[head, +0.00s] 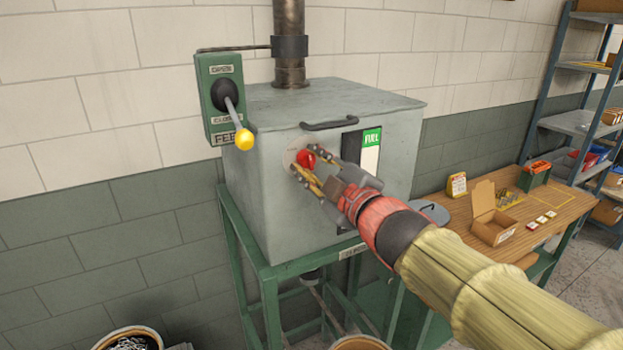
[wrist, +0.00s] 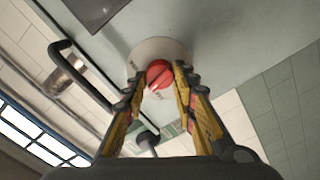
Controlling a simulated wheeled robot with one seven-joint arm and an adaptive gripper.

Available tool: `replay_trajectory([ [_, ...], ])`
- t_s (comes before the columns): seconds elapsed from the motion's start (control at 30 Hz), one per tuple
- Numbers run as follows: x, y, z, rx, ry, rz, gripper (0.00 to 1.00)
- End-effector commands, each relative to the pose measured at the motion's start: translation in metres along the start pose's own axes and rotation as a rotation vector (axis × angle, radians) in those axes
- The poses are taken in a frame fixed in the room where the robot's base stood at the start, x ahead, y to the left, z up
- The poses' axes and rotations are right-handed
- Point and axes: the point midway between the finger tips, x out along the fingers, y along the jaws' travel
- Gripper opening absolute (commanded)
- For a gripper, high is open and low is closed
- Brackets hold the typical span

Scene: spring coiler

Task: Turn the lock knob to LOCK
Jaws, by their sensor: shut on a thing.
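The red lock knob (head: 306,158) sits on a pale round plate on the front of a grey metal box (head: 262,165). My gripper (head: 304,172) reaches it from the lower right, with its fingers on either side of the knob. In the wrist view the knob (wrist: 159,75) shows between the two fingertips (wrist: 157,84), and a white line runs across its face. My gripper is shut on the knob. Any lettering on the round plate (wrist: 155,50) is too small or hidden to read.
A green feed lever box (head: 220,95) with a yellow-tipped lever (head: 243,138) hangs left of the grey box. A wooden bench (head: 540,205) with small boxes stands at right.

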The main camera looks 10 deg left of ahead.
Motion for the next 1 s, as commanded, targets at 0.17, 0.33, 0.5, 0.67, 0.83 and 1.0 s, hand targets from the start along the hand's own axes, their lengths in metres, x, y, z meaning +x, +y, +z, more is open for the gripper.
replay_trajectory([
  [0.17,0.0002,-0.0038,0.0019,-0.167,0.001,0.001,0.02],
  [0.33,0.0002,-0.0044,0.0021,-0.313,0.0,-0.001,0.02],
  [0.5,0.0001,-0.0037,0.0013,-0.435,0.001,0.0,0.02],
  [0.67,0.0002,-0.0039,0.0016,-0.518,0.0,-0.001,0.02],
  [0.83,0.0002,-0.0037,0.0015,-0.572,0.0,-0.002,0.02],
  [1.0,0.0003,-0.0035,0.0012,-0.596,0.0,-0.002,0.02],
])
